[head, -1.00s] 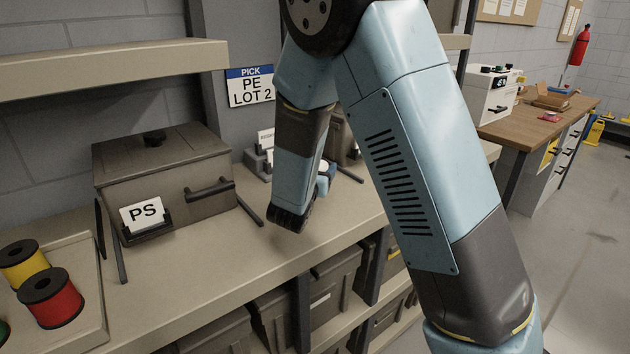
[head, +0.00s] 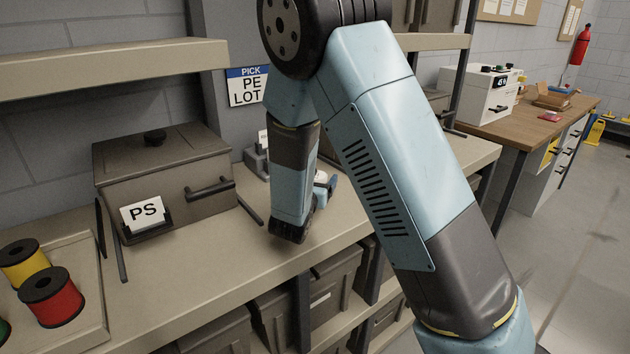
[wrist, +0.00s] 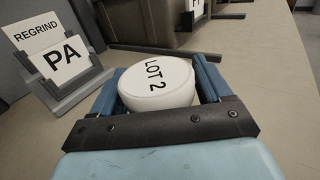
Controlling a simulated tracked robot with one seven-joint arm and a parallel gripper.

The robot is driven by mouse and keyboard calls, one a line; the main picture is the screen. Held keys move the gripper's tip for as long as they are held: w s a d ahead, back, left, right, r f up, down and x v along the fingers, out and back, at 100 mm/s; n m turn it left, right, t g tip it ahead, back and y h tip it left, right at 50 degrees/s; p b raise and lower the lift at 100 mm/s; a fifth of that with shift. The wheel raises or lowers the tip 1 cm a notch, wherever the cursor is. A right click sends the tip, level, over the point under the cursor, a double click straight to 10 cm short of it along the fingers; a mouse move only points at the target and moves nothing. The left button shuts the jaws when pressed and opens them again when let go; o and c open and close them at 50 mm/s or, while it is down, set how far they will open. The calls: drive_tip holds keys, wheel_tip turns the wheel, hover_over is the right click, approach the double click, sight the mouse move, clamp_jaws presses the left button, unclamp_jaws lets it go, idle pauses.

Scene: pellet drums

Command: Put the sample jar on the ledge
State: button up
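The sample jar (wrist: 157,82) has a round white lid marked LOT 2. In the wrist view it sits between the two blue fingers of my gripper (wrist: 160,88), which press close on both its sides. Its body below the lid is mostly hidden. In the head view my gripper (head: 325,187) shows partly behind my wrist, low over the beige shelf top, with a bit of white jar lid (head: 321,177) at it. I cannot tell whether the jar's bottom touches the surface. A beige ledge-like board (head: 110,66) runs along the wall at upper left.
A card holder (wrist: 68,80) with REGRIND and PA cards stands left of the gripper. A grey PS drum box (head: 165,180) sits on the shelf top (head: 210,255). A tray with yellow and red spools (head: 52,297) is at lower left. Another dark container (wrist: 150,20) stands beyond the jar.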

drive_tip(key=shift+o, duration=1)
drive_tip(key=shift+r, duration=0.1)
drive_tip(key=v, duration=1.2)
